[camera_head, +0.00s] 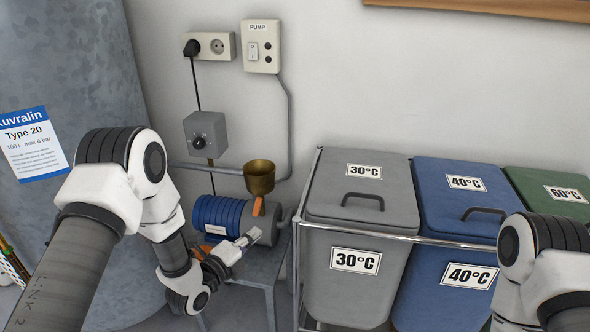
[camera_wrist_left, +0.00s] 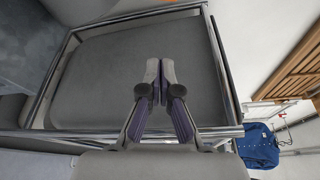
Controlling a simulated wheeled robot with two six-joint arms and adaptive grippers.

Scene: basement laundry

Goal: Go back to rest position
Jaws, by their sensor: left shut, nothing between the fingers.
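My left arm comes in from the left in the head view. Its gripper (camera_head: 252,238) is in front of the grey end of the blue pump, to the left of the grey bin. The fingers are shut with nothing between them. In the left wrist view the left gripper (camera_wrist_left: 160,78) shows closed tips before a grey surface framed by chrome rails. Part of my right arm shows at the lower right of the head view; its gripper is out of the frame.
The blue pump (camera_head: 217,212) with a brass funnel (camera_head: 259,178) sits on a grey stand (camera_head: 245,266). A grey bin (camera_head: 345,275), a blue bin (camera_head: 432,250) and a green bin (camera_head: 545,182) stand in a chrome rack. A grey tank (camera_head: 85,70) stands left.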

